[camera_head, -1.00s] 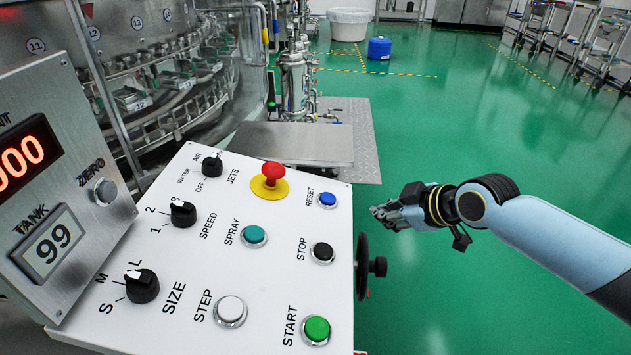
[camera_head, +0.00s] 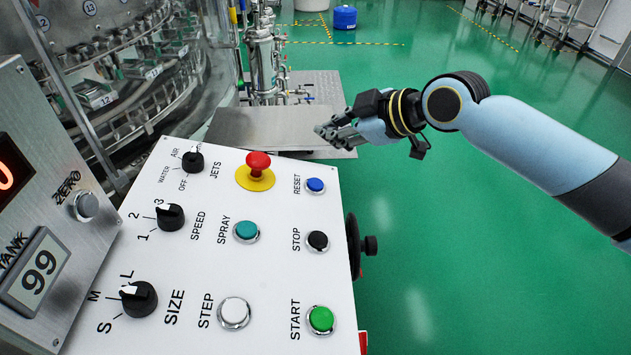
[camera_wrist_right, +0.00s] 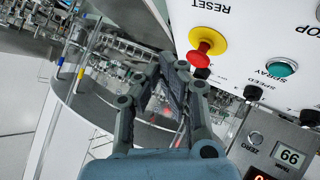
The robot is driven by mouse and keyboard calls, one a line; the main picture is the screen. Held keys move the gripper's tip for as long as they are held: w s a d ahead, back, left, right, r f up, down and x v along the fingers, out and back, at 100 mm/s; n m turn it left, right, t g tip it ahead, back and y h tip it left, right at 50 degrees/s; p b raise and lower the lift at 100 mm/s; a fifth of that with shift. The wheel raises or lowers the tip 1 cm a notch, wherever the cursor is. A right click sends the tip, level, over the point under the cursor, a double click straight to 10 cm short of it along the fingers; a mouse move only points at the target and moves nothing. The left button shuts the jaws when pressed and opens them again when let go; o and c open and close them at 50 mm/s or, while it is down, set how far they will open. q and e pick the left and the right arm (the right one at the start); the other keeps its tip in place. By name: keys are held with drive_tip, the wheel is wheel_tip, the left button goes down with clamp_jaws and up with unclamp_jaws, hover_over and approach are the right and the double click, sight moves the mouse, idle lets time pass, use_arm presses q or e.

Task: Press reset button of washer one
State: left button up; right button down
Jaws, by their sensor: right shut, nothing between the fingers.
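The blue reset button (camera_head: 315,185) sits in a metal ring at the upper right of the white control panel (camera_head: 200,265), beside the label RESET. My right gripper (camera_head: 326,134) is shut and empty. It shows above the reset button in the head view, apart from the panel. In the right wrist view my right gripper (camera_wrist_right: 176,68) has its fingers together, left of the red emergency knob (camera_wrist_right: 202,50). The word RESET is at the top there, but the blue button is out of that view. My left gripper is not in view.
On the panel are the red knob on its yellow disc (camera_head: 257,168), a black stop button (camera_head: 318,240), a green start button (camera_head: 320,318), a teal spray button (camera_head: 246,231) and black dials. A handwheel (camera_head: 354,246) sticks out at the panel's right edge. Green floor is free to the right.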

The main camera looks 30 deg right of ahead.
drive_tip(key=b, duration=0.7)
hover_over(319, 185)
wheel_tip(319, 185, down, 8)
drive_tip(key=shift+s+d+r, duration=0.1)
drive_tip(key=shift+d, duration=0.05)
drive_tip(key=shift+f, duration=0.3)
drive_tip(key=shift+f, duration=0.1)
idle(0.5)
drive_tip(key=shift+a+f+b, duration=0.2)
drive_tip(key=shift+f+b, duration=0.1)
drive_tip(key=shift+b, duration=0.05)
drive_tip(key=shift+a+f+b, duration=0.1)
drive_tip(key=shift+f+b, duration=0.25)
drive_tip(key=shift+f, duration=0.05)
idle(0.6)
idle(0.3)
drive_tip(key=shift+d+r+p, duration=0.2)
drive_tip(key=shift+r+p, duration=0.6)
